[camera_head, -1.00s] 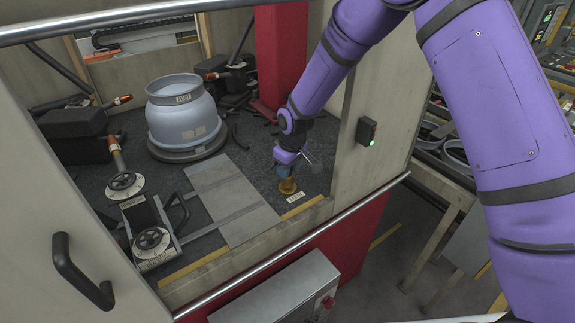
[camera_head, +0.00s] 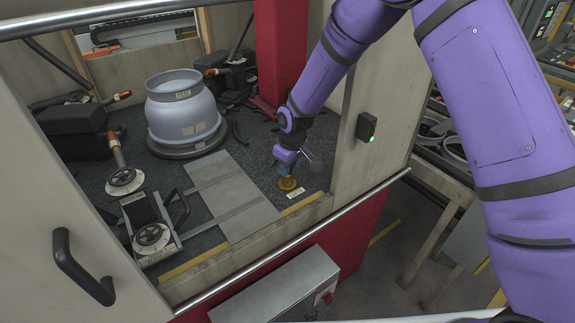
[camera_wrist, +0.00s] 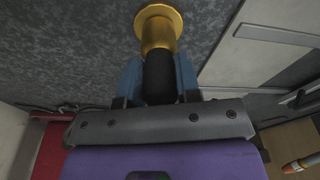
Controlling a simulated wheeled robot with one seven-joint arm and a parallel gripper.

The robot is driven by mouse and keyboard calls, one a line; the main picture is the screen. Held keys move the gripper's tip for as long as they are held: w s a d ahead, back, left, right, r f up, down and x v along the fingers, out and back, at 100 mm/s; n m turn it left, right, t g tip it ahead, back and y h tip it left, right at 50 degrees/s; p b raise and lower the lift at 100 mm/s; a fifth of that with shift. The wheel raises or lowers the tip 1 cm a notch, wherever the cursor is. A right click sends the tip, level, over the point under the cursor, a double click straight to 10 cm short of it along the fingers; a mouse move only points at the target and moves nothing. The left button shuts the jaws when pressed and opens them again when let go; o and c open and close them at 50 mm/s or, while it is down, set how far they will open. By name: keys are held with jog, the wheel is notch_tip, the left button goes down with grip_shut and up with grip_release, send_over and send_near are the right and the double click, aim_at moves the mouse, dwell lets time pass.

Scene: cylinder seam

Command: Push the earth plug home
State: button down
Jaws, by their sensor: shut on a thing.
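My gripper (camera_head: 286,173) is low over the carpeted floor of the cabin, at its near right corner. In the wrist view, its two blue fingers (camera_wrist: 158,80) are shut on the black grip of the earth plug (camera_wrist: 159,75). A brass body with a round brass flange (camera_wrist: 158,20) is in line with the grip, at the carpet. The brass also shows just under my gripper in the head view (camera_head: 288,186). I cannot tell where plug and socket meet, or whether a gap remains. A small white label (camera_head: 295,194) lies just in front of the brass.
A grey-blue pot (camera_head: 184,112) stands behind to the left. A grey floor plate (camera_head: 235,203) and two handwheels (camera_head: 152,238) are left of my gripper. A wooden wall with a green-lit switch (camera_head: 367,128) is close on the right. A metal rail (camera_head: 290,248) crosses in front.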

jog(key=c, duration=0.7)
grip_release()
jog(key=shift+c, duration=0.2)
notch_tip(320, 180, up, 11)
jog(key=s+d, duration=0.1)
jog(key=shift+f, duration=0.15)
jog(key=shift+d, duration=0.1)
